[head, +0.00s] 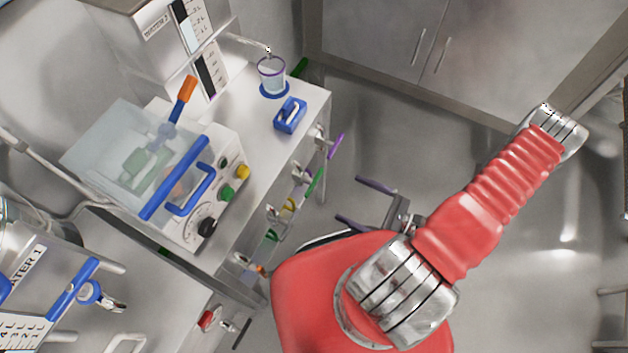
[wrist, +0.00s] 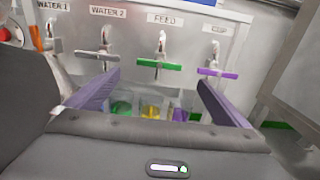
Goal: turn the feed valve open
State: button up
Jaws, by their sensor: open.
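The feed valve (wrist: 160,65) has a green bar handle and sits under the FEED label in the wrist view. Its handle lies crosswise, nearly level in that picture. In the head view a green handle (head: 315,183) shows on the bench front, beside a purple one. My gripper (wrist: 159,78) is open and empty. In the wrist view its two dark purple fingers stand either side of the green handle, which shows between and beyond the tips. In the head view my gripper (head: 363,205) is apart from the bench front, its fingers pointing towards it.
A purple-handled valve (wrist: 210,71) is to the right of the feed valve, and the grey WATER 2 valve (wrist: 101,55) to the left. Coloured items, one yellow (wrist: 151,112), show below the valves. A cup (head: 271,75) and blue block (head: 290,115) stand on the bench.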

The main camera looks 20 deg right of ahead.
aim_at(316, 183)
jog(key=shift+x, duration=6.9)
jog(key=shift+c, duration=0.4)
jog(key=c, duration=0.8)
jog(key=shift+c, duration=0.2)
